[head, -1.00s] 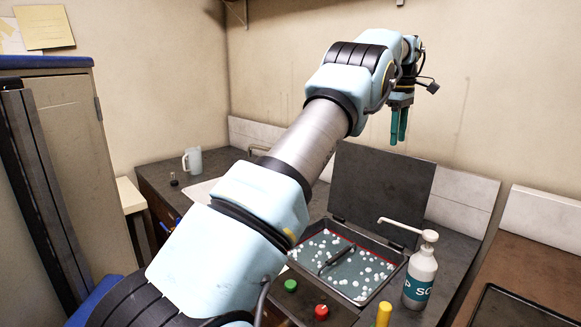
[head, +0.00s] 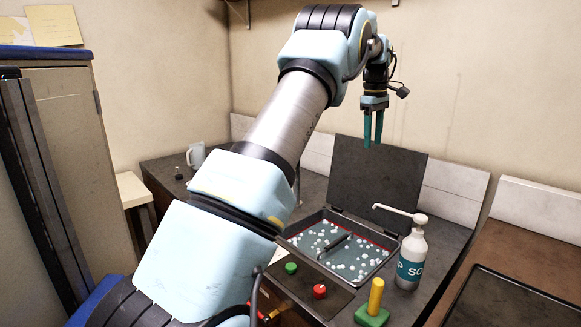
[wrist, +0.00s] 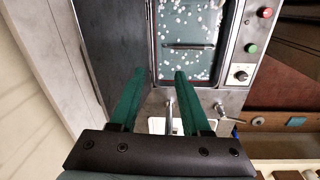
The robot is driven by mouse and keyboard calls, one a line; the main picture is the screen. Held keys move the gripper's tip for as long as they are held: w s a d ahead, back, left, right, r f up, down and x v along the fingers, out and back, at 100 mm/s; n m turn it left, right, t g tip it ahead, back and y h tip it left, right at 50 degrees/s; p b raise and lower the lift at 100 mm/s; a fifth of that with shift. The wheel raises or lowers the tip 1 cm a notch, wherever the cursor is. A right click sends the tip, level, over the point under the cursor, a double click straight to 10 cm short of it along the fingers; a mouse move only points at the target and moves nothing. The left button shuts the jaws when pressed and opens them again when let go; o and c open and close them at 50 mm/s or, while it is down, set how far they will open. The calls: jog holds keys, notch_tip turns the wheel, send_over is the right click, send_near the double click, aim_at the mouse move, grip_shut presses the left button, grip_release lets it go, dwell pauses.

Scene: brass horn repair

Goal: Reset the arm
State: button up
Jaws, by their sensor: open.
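My gripper (head: 373,130) hangs in the air in front of the dark raised lid, fingers pointing down. Its two green fingers are apart with nothing between them. In the wrist view my gripper (wrist: 157,88) also shows open and empty. Below it is an open basin (head: 290,228) of greenish liquid with white foam bits. A dark bar-like handle (head: 334,243) lies across the basin, and it also shows in the wrist view (wrist: 188,46). The basin's raised lid (head: 378,185) stands upright behind it.
A soap pump bottle (head: 411,262) stands right of the basin. A green block with a yellow peg (head: 375,300) and green (head: 291,268) and red (head: 320,291) buttons are in front. A mug (head: 196,155) stands at the back left. A black tray (head: 510,300) lies at right. Air around my gripper is clear.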

jog(key=s+a+f+m+b, duration=0.15)
jog(key=s+a+f, duration=0.25)
jog(key=a, duration=0.5)
jog(key=s+a+f+m+b, duration=0.15)
jog(key=s+a+f, duration=0.25)
jog(key=a, duration=0.5)
jog(key=s+a+f+m, duration=0.2)
jog(key=s+a+f, duration=0.1)
jog(key=s, duration=0.4)
jog(key=s+a+f+m+b, duration=0.1)
jog(key=s+a+f, duration=0.3)
jog(key=s, duration=0.3)
jog(key=s+a+f+m+t, duration=0.1)
jog(key=s+a+f+m, duration=0.1)
jog(key=s+a, duration=0.3)
jog(key=s+f, duration=0.1)
jog(key=s, duration=0.1)
jog(key=shift+s+a+f+m+y, duration=0.15)
jog(key=shift+s+a+m+y, duration=0.15)
jog(key=shift+s, duration=0.1)
